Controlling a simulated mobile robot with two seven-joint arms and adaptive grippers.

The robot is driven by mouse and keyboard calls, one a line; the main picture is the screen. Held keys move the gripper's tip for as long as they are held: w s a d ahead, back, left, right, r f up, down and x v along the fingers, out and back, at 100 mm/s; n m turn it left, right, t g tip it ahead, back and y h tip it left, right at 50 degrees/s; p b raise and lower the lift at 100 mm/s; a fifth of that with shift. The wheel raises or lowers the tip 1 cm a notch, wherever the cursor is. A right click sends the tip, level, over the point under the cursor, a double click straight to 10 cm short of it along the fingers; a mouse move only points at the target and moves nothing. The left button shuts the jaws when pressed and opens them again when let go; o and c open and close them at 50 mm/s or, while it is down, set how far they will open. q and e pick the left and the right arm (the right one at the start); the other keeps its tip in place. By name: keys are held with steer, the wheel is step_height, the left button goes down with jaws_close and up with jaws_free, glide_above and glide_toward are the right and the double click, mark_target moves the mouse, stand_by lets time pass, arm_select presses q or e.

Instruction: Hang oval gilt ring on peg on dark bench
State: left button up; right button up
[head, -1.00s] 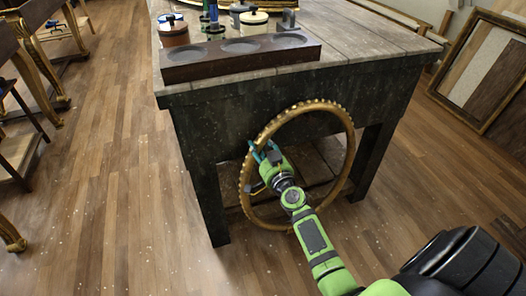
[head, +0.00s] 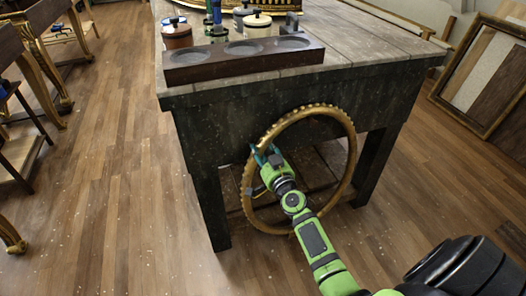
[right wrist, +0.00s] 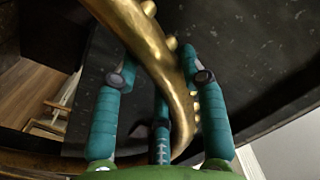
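The oval gilt ring (head: 349,165), gold with a beaded outer edge, stands upright in front of the near face of the dark bench (head: 225,130). My right gripper (head: 263,155) is shut on the ring's upper left side. In the right wrist view the gilt band (right wrist: 155,50) runs between the teal fingers (right wrist: 160,105), and the fingertips are partly hidden behind it. The ring is clear of the floor. I cannot make out the peg in either view. My left gripper is not in view.
A dark block with round recesses (head: 205,75) lies on the bench top near its front edge, with jars (head: 177,36) behind it. Framed panels (head: 485,75) lean at the right. Gilt-legged furniture (head: 45,60) stands at the left. The wooden floor (head: 115,190) between is clear.

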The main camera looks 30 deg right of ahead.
steer(key=o, duration=0.5)
steer(key=shift+r, duration=0.2)
steer(key=shift+f, duration=0.1)
